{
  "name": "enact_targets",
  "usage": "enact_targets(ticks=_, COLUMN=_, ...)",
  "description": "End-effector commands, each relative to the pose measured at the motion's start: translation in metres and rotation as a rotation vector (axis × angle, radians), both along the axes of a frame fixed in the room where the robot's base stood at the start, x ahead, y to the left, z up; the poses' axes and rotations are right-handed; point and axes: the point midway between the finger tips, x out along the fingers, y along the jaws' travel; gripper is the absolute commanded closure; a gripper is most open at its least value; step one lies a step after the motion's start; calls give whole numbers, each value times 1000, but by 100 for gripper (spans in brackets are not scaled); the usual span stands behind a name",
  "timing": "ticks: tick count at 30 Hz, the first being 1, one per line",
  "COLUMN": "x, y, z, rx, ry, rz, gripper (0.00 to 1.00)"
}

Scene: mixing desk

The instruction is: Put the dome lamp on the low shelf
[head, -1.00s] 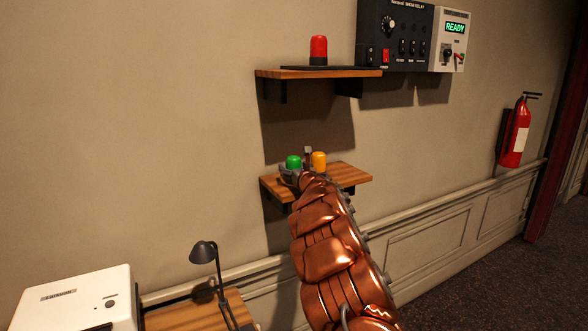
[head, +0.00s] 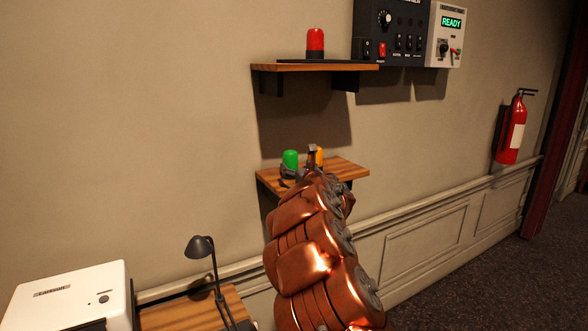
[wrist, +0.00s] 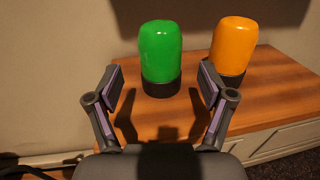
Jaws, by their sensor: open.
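A green dome lamp (head: 290,158) with a dark base stands upright on the low wooden shelf (head: 346,168). It also shows in the wrist view (wrist: 161,52), centred ahead of my gripper. My gripper (wrist: 160,78) is open and empty, with one finger on each side of the green lamp's lower part in the picture. I cannot tell whether the lamp's base is fully between the fingers. An orange dome lamp (wrist: 233,45) stands upright to the right on the same shelf, near the right finger. A red dome lamp (head: 315,41) stands on the upper shelf (head: 270,68).
A dark control panel (head: 397,18) and a white box reading READY (head: 446,40) hang at the upper right. A fire extinguisher (head: 510,130) hangs farther right. A desk lamp (head: 200,247) and a white device (head: 70,298) are at the lower left. The low shelf's right part is bare.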

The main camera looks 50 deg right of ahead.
Motion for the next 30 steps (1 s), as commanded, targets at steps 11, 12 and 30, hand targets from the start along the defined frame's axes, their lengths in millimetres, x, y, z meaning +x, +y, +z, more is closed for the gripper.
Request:
enact_targets(ticks=11, x=-37, y=17, z=-3, rx=2, ry=4, rz=-4, gripper=19)
enact_targets(ticks=12, x=-40, y=19, z=-3, rx=1, ry=4, rz=-3, gripper=19)
enact_targets(ticks=30, x=-52, y=28, z=3, rx=27, ry=-10, rz=-18, gripper=19)
